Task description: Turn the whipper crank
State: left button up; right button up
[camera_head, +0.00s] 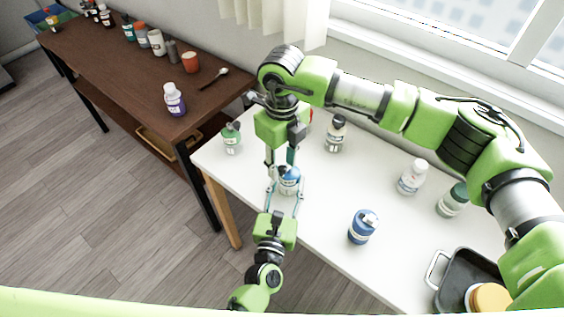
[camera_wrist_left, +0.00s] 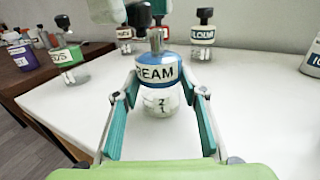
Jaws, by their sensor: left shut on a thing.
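The whipper is a blue-and-white jar (camera_head: 289,181) with a label ending in "EAM", standing upright on the white table. In the left wrist view the jar (camera_wrist_left: 159,78) has a dark, stick-like part on top; I cannot tell clearly which part is the crank. My left gripper (camera_head: 285,190) is shut on the jar, one finger on each side; it also shows in the left wrist view (camera_wrist_left: 159,97). My right gripper (camera_head: 282,163) points down just above the jar. Its fingers are apart, with a gap between them. Whether it touches the crank is hidden.
A green bottle (camera_head: 231,138), a dark-capped bottle (camera_head: 335,134) and a blue bottle (camera_head: 363,227) stand around the jar. More bottles and a black pan (camera_head: 448,268) stand at the right. A brown table (camera_head: 120,80) with several bottles is at the left.

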jog(key=shift+f, duration=0.2)
grip_shut()
jog(key=m, duration=0.3)
jog(key=w+a+m, duration=0.1)
jog(key=m, duration=0.1)
jog(key=shift+w+a+m, duration=0.1)
jog(key=shift+m, duration=0.2)
grip_release()
jog(key=shift+r, duration=0.1)
